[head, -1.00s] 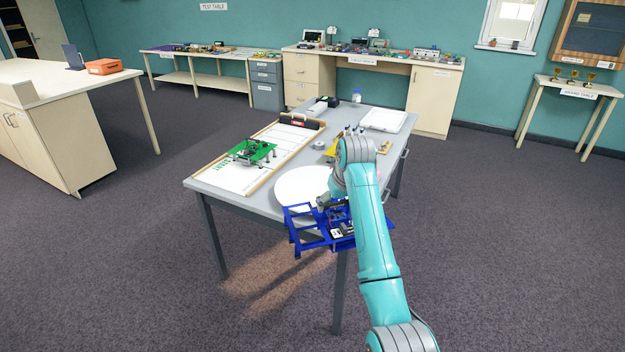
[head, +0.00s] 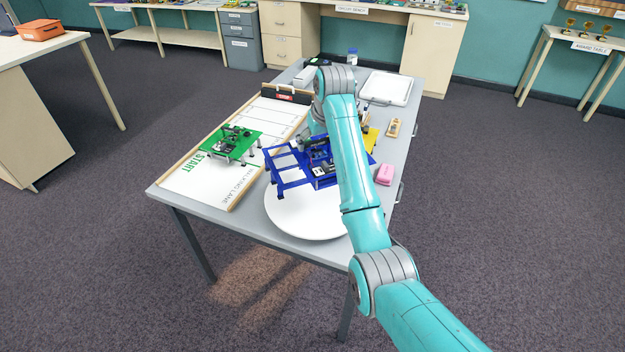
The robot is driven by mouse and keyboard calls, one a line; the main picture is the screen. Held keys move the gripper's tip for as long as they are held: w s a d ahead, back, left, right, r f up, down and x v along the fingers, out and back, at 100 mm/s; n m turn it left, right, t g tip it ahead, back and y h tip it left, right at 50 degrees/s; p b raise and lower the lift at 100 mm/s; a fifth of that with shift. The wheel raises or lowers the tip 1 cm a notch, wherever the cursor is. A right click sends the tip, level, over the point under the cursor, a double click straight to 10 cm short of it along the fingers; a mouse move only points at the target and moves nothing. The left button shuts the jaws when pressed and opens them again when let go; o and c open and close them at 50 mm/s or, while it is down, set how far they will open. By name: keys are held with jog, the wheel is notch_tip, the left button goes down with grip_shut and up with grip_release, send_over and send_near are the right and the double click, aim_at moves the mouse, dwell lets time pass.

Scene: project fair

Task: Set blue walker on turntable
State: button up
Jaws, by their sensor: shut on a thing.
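The blue walker (head: 290,176) is a blue open frame with dark electronics on it, and my arm hides its right part. My gripper (head: 308,142) is mostly hidden behind my arm and the walker, and is shut on the blue walker. The white round turntable (head: 300,218) lies on the grey table near its front edge. The walker appears above the turntable's far part in the picture. I cannot tell whether it touches the turntable.
A green walker (head: 232,143) stands on the walking lane board (head: 205,182), left of the turntable. A pink object (head: 385,174), a yellow piece (head: 371,138) and a small wooden item (head: 394,127) lie to the right. A white tray (head: 388,88) is at the back.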

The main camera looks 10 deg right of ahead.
aim_at(320, 157)
notch_tip(320, 157, down, 10)
jog(key=shift+w+r, duration=0.1)
dwell(0.4)
jog(key=o, duration=1.1)
jog(key=shift+c, duration=0.2)
jog(key=v, duration=1.2)
